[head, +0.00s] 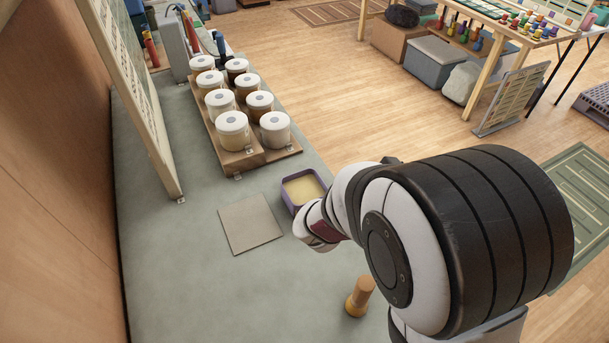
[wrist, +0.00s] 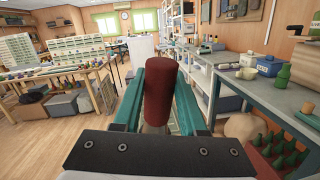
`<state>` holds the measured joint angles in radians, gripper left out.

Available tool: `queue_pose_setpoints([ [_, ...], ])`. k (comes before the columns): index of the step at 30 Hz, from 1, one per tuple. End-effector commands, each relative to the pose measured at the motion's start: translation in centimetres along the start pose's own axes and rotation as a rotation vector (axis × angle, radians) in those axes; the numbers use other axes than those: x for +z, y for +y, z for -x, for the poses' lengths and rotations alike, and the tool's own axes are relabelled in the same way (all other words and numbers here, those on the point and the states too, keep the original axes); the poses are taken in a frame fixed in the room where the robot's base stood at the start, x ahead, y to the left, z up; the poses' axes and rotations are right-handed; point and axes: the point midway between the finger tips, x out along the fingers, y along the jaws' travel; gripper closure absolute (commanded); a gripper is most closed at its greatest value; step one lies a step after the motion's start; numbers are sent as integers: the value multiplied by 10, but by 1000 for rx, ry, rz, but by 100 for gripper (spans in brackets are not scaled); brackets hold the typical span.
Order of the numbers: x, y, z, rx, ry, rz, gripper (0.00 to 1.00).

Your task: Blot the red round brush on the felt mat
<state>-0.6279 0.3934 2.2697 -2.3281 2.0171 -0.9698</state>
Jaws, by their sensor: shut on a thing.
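My gripper (wrist: 160,98) shows in the wrist view with its two teal fingers on either side of the red round brush (wrist: 160,82). The brush is a dark red cylinder, shut between the fingers and upright in that picture; its lower end is hidden behind the gripper body. In the head view my arm covers the gripper, and I cannot make out the brush there. The felt mat (head: 250,224) is a flat grey-beige square on the bench, bare on top. The end of my arm that shows is just right of the mat.
A purple tub (head: 290,200) with pale yellow contents stands right of the mat, beside my arm. An orange-and-yellow cylindrical piece (head: 360,297) stands near the front. Several lidded jars (head: 232,130) sit on a wooden rack (head: 240,161) behind. A panel (head: 128,95) leans at left. The bench's front left is clear.

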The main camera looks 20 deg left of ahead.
Motion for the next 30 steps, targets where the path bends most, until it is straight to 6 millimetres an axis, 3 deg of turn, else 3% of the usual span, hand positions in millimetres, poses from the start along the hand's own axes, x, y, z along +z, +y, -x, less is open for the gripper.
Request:
queue_pose_setpoints([
  [5,-7,15,8,36,11,6,100],
  [11,-38,80,53,196,55,28,100],
  [17,-83,154,138,425,110,61,100],
  [21,-117,194,215,601,143,89,100],
  [24,-136,211,264,704,160,106,100],
  [27,-149,218,299,775,170,117,100],
  [30,-156,222,318,813,174,123,100],
])
